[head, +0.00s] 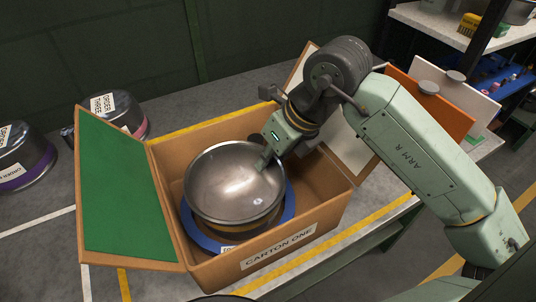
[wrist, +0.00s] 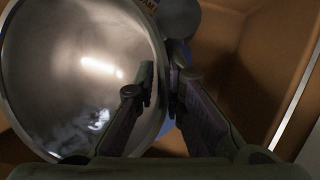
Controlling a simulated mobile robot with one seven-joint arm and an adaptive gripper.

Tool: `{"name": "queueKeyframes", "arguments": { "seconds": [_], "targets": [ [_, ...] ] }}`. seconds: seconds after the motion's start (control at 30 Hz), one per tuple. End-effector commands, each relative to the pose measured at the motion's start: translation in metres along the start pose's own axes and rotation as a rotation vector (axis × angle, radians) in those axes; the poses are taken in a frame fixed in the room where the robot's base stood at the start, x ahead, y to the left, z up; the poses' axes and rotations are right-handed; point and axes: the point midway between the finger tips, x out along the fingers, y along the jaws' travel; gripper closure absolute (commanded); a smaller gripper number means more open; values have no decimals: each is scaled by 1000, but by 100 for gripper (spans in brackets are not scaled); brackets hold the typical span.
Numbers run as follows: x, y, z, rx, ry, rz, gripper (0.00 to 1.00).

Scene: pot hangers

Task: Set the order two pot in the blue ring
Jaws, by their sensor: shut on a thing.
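A steel pot (head: 235,185) with a dull yellow band low on its side is inside the carton; no order label on it is readable. The blue ring (head: 203,238) shows around and below the pot at its front and right. I cannot tell whether the pot rests in the ring or is held just above it. My gripper (head: 263,163) is shut on the pot's right rim. In the wrist view, one finger is inside the pot (wrist: 75,75) and the other is outside its wall. The ring's back is hidden by the pot.
The open cardboard carton (head: 282,249), labelled CARTON ONE, has a green-lined left flap (head: 118,190). A pot labelled ORDER THREE (head: 112,110) and a purple-banded pot (head: 22,160) stand at left. Orange (head: 432,105) and white boards stand at right, near a shelf.

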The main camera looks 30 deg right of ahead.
Motion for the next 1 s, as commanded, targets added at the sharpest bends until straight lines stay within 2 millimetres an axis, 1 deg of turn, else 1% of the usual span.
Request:
{"name": "queueKeyframes", "arguments": {
  "seconds": [0.17, 0.33, 0.37, 0.67, 1.0],
  "targets": [
    [-1, 0, 0, 0, -2, 0, 100],
    [3, 0, -1, 0, -1, 0, 100],
    [3, 0, -1, 0, 1, 0, 89],
    [2, 0, -1, 0, 1, 0, 70],
    [0, 0, 0, 0, 1, 0, 70]
  ]
}}
